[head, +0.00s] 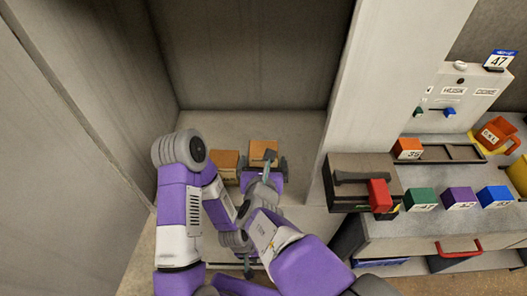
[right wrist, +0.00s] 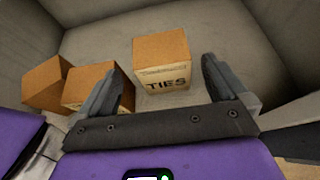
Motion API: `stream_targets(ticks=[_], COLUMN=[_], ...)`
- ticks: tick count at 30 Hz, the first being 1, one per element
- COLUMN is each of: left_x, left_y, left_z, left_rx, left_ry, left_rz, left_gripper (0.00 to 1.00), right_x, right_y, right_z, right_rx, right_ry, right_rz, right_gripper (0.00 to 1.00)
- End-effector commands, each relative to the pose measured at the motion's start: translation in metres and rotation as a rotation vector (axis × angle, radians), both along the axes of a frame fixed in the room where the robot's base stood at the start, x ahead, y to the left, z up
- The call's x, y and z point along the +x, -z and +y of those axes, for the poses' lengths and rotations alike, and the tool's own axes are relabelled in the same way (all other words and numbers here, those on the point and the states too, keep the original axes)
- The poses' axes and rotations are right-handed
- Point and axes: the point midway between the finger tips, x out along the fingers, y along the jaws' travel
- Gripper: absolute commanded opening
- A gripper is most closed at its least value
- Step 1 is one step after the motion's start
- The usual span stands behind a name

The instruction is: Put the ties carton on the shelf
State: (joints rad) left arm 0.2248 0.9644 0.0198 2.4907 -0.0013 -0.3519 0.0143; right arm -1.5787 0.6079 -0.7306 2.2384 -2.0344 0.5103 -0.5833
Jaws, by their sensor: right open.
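The ties carton (right wrist: 163,62) is a small brown box with TIES printed on its front. It sits upright on the pale floor of a recess (head: 300,125), and also shows in the head view (head: 262,148). My right gripper (right wrist: 160,78) is open, with one finger on each side in front of the carton. Gaps show between fingers and carton; contact is not visible. In the head view my right gripper (head: 264,166) partly covers the carton's lower part. My left gripper (head: 247,266) is mostly hidden behind arm links, low in the head view; its jaws cannot be read.
Two other brown cartons stand to the left, one nearer (right wrist: 92,87) and one farther left (right wrist: 47,84). Recess walls rise on both sides and behind. On the right, a counter (head: 400,232) holds a dark box (head: 345,165), several coloured blocks and an orange mug (head: 493,135).

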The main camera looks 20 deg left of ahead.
Motion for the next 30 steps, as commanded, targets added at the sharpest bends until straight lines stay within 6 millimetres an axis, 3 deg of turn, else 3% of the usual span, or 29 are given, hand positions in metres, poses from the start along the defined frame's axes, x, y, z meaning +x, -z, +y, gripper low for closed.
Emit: stream_targets(ticks=[3, 10, 30], left_x=[0.000, 0.000, 0.000], left_y=[-0.014, -0.024, -0.024], left_z=[0.000, 0.000, 0.000], left_rx=[0.000, 0.000, 0.000], left_ry=[0.000, 0.000, 0.000], left_rz=[0.000, 0.000, 0.000], left_gripper=[0.44, 0.44, 0.44], right_x=[-0.024, -0.050, -0.054], right_y=[-0.015, -0.026, -0.027], right_z=[-0.005, -0.012, -0.014], right_rx=[0.002, 0.002, 0.000], right_ry=[-0.003, -0.001, 0.000], right_rz=[0.002, 0.000, 0.000], right_gripper=[1.00, 1.00, 1.00])
